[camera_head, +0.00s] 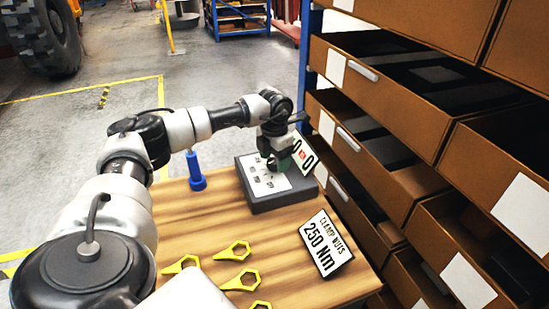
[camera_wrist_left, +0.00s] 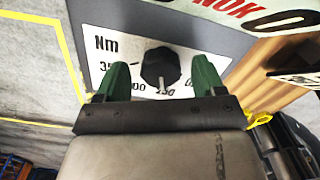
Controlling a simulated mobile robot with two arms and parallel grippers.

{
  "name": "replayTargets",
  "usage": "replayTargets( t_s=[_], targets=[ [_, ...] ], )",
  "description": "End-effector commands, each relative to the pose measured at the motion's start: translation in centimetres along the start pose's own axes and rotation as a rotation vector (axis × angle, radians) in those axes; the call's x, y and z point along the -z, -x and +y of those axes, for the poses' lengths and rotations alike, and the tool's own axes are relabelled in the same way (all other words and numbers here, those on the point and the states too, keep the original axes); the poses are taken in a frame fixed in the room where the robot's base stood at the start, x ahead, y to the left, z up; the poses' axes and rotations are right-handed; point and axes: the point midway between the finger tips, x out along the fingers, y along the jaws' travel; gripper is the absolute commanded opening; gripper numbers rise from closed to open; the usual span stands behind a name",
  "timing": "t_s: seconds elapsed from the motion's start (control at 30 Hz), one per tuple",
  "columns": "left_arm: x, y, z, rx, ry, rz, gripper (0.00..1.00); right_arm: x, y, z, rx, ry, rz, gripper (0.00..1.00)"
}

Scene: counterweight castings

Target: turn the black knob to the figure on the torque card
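The black knob (camera_wrist_left: 160,68) sits on a light dial plate marked "Nm", on a grey box (camera_head: 285,197). Its pale pointer mark faces the bottom of the wrist picture, close to a partly hidden figure ending in "50". Other figures are partly covered by my fingers. My left gripper (camera_head: 276,160) is over the box; its green fingers (camera_wrist_left: 162,82) stand open on either side of the knob, with a visible gap on each side. The torque card (camera_head: 325,243) reads "CLAMP NUTS 250 Nm" and stands on the wooden table. My right gripper is not in view.
A counter sign with "NOK" (camera_wrist_left: 240,10) is beside the box, close to my gripper. A blue tool (camera_head: 196,175) stands left of the box. Several yellow ring tags (camera_head: 236,251) lie on the table (camera_head: 215,220). Brown drawers (camera_head: 385,110) rise on the right.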

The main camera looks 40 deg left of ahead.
Motion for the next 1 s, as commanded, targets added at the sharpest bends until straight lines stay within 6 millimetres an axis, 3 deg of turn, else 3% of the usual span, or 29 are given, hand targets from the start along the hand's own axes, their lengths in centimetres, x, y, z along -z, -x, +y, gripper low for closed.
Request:
replayTargets(
  t_s=[0.27, 0.7, 1.0],
  targets=[
    [0.0, 0.8, 0.0, 0.001, 0.000, 0.000, 0.69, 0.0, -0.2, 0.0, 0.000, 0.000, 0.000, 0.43],
    [-0.1, 8.8, 0.0, 0.001, 0.000, -0.003, 0.69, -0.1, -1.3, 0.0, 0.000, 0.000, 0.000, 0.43],
    [0.0, 10.8, 0.0, 0.000, 0.000, 0.001, 0.69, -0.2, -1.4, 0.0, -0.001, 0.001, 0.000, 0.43]
  ],
)
